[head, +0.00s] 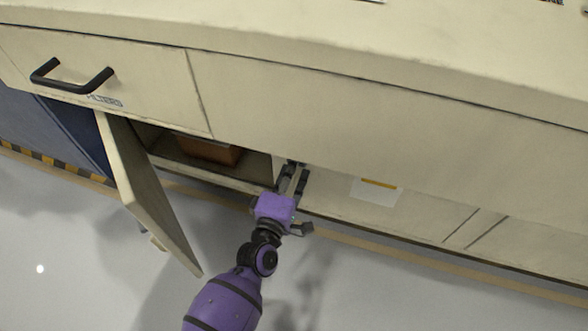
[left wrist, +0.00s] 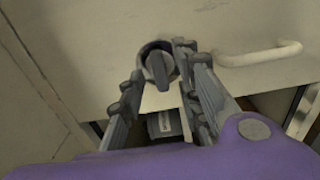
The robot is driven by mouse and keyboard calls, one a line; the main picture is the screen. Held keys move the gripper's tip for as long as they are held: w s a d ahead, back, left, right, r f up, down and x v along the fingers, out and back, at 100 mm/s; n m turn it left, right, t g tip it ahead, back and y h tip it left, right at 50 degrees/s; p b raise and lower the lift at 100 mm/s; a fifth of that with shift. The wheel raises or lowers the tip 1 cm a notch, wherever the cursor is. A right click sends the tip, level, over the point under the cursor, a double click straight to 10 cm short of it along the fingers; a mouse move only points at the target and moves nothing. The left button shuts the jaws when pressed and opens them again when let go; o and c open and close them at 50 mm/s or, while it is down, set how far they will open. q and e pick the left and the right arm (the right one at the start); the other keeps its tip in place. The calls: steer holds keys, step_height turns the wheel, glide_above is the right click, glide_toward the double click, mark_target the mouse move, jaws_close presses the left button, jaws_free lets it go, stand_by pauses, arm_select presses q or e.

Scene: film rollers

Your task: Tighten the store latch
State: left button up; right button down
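The latch (left wrist: 158,66) is a round grey knob with a raised bar across it, on a pale panel in the left wrist view. I take it to be the store latch. My left gripper (left wrist: 160,67) has its two dark fingers apart, with the knob between or just beyond the tips; contact is unclear. In the head view my purple left gripper (head: 294,168) reaches the cabinet front right of the opening, and the latch is hidden there. My right gripper is in neither view.
A cabinet door (head: 145,190) stands open left of my arm, with a brown box (head: 208,150) inside the compartment. A black drawer handle (head: 72,80) is at upper left. A pale handle (left wrist: 262,55) sits right of the knob. The bench overhangs above.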

arm_select(q)
steer(key=shift+w+d, duration=0.1)
steer(key=shift+w, duration=0.2)
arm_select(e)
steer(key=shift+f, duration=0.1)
arm_select(q)
jaws_close()
